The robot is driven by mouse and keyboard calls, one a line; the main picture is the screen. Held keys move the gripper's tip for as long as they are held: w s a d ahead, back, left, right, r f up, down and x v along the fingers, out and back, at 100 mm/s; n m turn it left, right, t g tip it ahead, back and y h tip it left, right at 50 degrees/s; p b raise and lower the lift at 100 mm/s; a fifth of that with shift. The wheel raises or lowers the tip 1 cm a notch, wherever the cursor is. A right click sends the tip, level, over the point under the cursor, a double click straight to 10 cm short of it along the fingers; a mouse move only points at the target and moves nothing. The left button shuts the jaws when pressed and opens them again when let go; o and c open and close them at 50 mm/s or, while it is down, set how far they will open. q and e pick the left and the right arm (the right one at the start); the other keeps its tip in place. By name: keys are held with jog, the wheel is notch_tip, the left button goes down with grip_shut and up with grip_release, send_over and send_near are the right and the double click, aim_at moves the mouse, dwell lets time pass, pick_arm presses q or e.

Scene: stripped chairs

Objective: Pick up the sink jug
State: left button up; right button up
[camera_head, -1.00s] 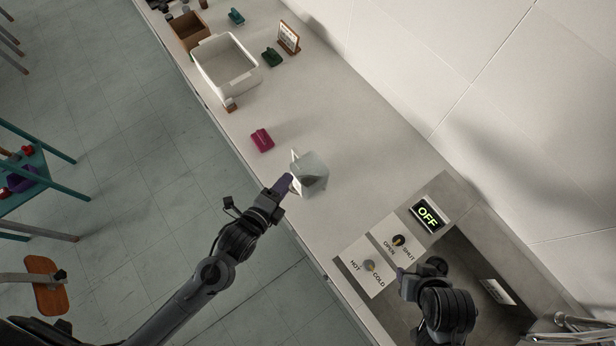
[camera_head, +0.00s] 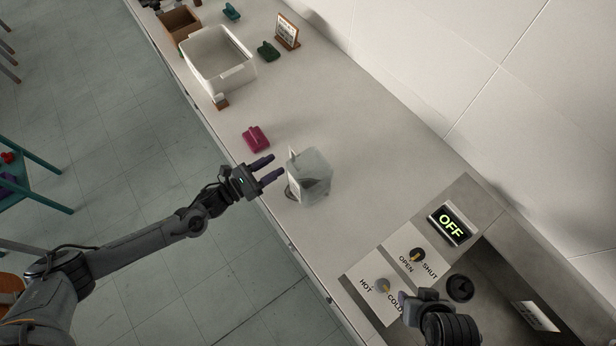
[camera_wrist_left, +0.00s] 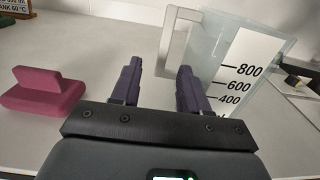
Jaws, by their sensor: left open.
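The sink jug (camera_head: 312,180) is a translucent, squarish measuring jug standing on the pale counter. In the left wrist view the jug (camera_wrist_left: 240,62) shows a white scale marked 800, 600, 400, and a pale handle (camera_wrist_left: 176,42) on its left side. My left gripper (camera_head: 278,167) is open and empty, just left of the jug, its fingers pointing at it. In the left wrist view the fingers (camera_wrist_left: 158,82) are apart, with the handle beyond them. My right gripper (camera_head: 416,300) is near the sink controls; its fingers are too unclear to judge.
A magenta block-like object (camera_head: 256,139) lies on the counter left of the jug. A white tub (camera_head: 222,80) and small green objects stand farther back. Knob panels, an OFF display (camera_head: 450,223) and the sink lie at right. The counter behind the jug is clear.

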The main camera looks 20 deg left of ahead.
aim_at(292, 154)
pick_arm(q)
jog(key=shift+x, duration=1.1)
jog(key=shift+w+d+r+p, duration=0.3)
jog(key=shift+w+d+p, duration=0.05)
jog(key=shift+d, duration=0.05)
jog(key=shift+p+x, duration=0.4)
jog(key=shift+x, duration=1.7)
jog(key=shift+s+r, duration=0.1)
jog(key=shift+r, duration=0.05)
jog(key=shift+c, duration=0.4)
grip_shut()
